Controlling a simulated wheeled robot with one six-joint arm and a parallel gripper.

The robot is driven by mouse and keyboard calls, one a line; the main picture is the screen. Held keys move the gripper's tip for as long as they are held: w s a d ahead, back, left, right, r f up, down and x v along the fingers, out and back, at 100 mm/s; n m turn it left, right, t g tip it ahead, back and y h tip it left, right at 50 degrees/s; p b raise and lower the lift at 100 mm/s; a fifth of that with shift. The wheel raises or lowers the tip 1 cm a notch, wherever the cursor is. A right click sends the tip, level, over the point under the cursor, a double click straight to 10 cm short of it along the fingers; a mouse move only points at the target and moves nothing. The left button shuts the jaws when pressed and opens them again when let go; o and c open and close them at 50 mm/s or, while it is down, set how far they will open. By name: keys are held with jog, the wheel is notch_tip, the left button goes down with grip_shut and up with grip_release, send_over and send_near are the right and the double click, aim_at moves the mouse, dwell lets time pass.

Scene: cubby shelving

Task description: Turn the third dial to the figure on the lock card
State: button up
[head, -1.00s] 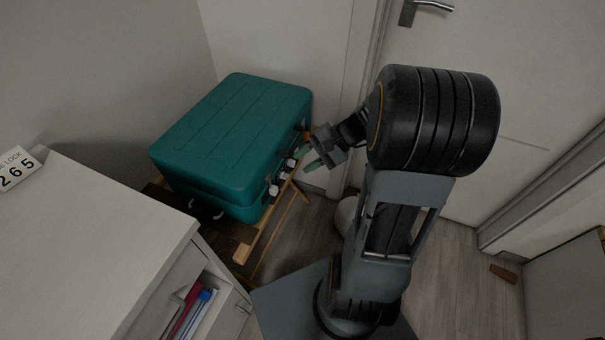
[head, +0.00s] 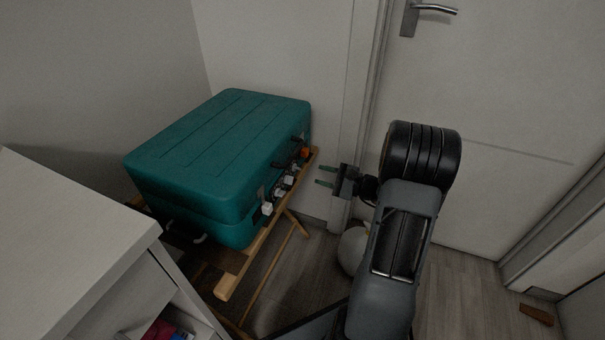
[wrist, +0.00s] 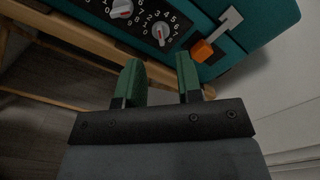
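The teal case (head: 215,150) stands on a wooden stand, with a row of dials along its front side. In the wrist view the dial nearest the orange latch (wrist: 202,50) is a white knob (wrist: 161,35) with a red mark, inside a ring of white digits. A second such dial (wrist: 121,8) is cut by the top edge. I cannot read the settings surely. My gripper (head: 324,176) is open and empty, to the right of the case and apart from it. Its two green fingers (wrist: 162,82) are widely parted below the dials. The lock card is out of view now.
A white cabinet (head: 60,215) fills the lower left. The wooden stand's rail (head: 262,235) runs below the dials. A white door (head: 490,120) is behind my arm, and a pale round object (head: 352,250) is on the floor.

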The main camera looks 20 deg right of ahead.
aim_at(300, 169)
jog(key=shift+b+x, duration=0.75)
jog(key=shift+x, duration=2.7)
jog(key=shift+c, duration=0.2)
grip_shut()
